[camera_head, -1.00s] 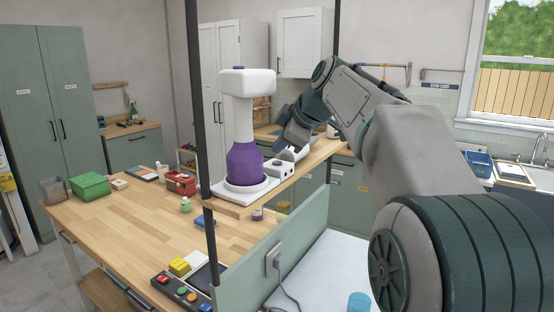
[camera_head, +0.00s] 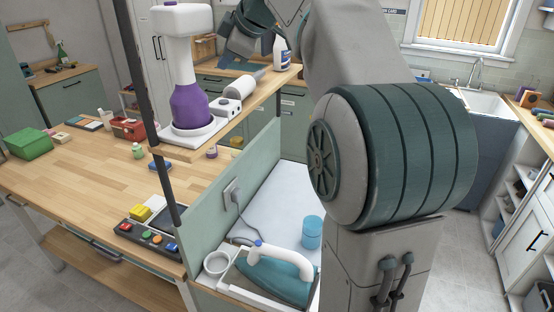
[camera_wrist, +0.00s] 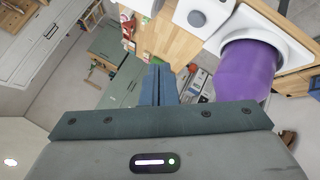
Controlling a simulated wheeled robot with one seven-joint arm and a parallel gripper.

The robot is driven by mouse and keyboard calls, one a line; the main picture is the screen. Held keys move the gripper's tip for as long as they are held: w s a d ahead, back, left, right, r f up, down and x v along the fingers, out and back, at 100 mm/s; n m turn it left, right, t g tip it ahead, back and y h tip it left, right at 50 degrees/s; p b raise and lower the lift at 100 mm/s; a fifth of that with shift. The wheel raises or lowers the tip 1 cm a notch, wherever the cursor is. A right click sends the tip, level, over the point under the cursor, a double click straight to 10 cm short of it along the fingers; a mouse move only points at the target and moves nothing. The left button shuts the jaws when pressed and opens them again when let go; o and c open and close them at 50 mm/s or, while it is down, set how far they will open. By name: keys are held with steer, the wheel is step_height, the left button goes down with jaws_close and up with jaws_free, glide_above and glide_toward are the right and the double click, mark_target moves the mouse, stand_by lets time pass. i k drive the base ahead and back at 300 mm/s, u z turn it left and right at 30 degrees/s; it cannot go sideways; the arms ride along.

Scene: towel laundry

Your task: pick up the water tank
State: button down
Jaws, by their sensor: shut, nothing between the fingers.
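No part is marked as a water tank, so I cannot tell for sure which thing it is. A purple vessel (camera_head: 189,106) with a white T-shaped top (camera_head: 182,22) stands upright on a white base on the raised shelf. The purple vessel also shows at the right of the wrist view (camera_wrist: 247,72). A light blue cylinder (camera_head: 312,232) stands on the white surface behind an iron with a white handle (camera_head: 283,262). My gripper (camera_wrist: 159,72) is shut and empty, to the left of the purple vessel in the wrist view. In the head view its fingers cannot be made out.
The raised wooden shelf (camera_head: 258,92) also holds a small white box (camera_head: 226,108) and a white rounded piece (camera_head: 246,82). A dark post (camera_head: 143,100) stands beside the shelf. A green box (camera_head: 28,143) lies on the wooden table (camera_head: 75,185), whose middle is clear.

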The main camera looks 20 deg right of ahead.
mark_target(313, 225)
steer(key=z, duration=0.75)
